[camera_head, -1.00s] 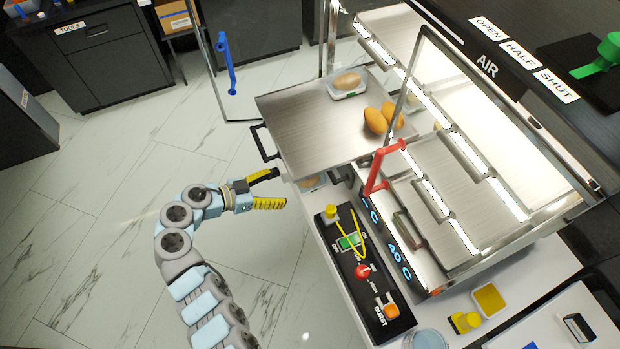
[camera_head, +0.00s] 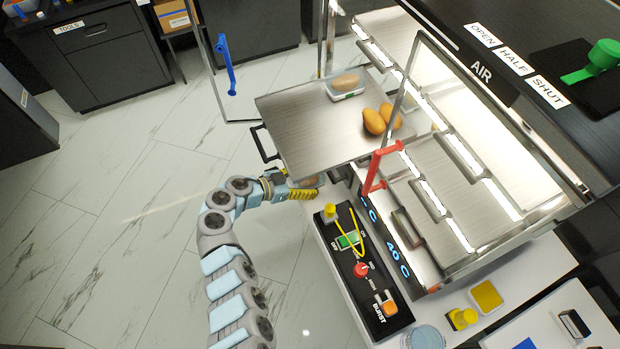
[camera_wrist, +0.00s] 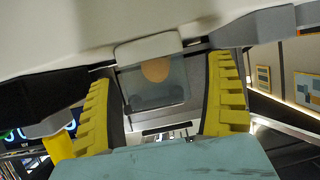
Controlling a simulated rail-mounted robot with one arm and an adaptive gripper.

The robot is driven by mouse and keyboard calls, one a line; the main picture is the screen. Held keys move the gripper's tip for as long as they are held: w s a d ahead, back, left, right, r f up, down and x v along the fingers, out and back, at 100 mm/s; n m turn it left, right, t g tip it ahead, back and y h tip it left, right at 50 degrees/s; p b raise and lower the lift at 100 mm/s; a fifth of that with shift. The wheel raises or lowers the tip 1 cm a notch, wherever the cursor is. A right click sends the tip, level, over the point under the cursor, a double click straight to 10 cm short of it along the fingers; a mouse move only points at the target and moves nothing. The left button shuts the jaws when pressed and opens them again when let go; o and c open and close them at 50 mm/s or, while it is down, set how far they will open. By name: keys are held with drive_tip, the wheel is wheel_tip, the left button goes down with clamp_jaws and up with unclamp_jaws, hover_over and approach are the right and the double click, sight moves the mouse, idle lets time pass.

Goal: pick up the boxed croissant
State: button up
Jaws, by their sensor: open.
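My gripper (camera_head: 304,191) is at the left edge of the counter, low beside the pulled-out metal tray (camera_head: 285,110). In the wrist view its yellow fingers (camera_wrist: 160,76) are spread apart. A clear box (camera_wrist: 152,98) with a round tan item inside shows between them. I cannot tell whether the fingers touch it. In the head view a boxed brown item (camera_head: 311,181) shows just under the tray's front edge, mostly hidden by tray and gripper. Another clear box (camera_head: 345,84) with a tan-brown item stands on the tray. I cannot tell for sure which holds a croissant.
Orange-brown round foods (camera_head: 378,120) lie on the tray. The tray has a black handle (camera_head: 264,143). A red handle (camera_head: 380,165) on a glass door and a black control panel (camera_head: 358,262) with knobs stand right of my gripper. The floor at left is clear.

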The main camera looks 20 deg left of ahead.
drive_tip(key=shift+x, duration=0.9)
drive_tip(key=c, duration=1.3)
drive_tip(key=shift+o, duration=0.2)
drive_tip(key=shift+s+a+r, duration=0.1)
drive_tip(key=shift+a, duration=0.05)
drive_tip(key=shift+s+a+r, duration=0.2)
drive_tip(key=shift+s+r, duration=0.05)
drive_tip(key=shift+r, duration=0.2)
wheel_tip(320, 180, up, 6)
drive_tip(key=shift+f, duration=0.1)
drive_tip(key=s+a+b, duration=0.2)
drive_tip(key=s+a, duration=1.1)
drive_tip(key=s, duration=0.1)
drive_tip(key=shift+b, duration=0.3)
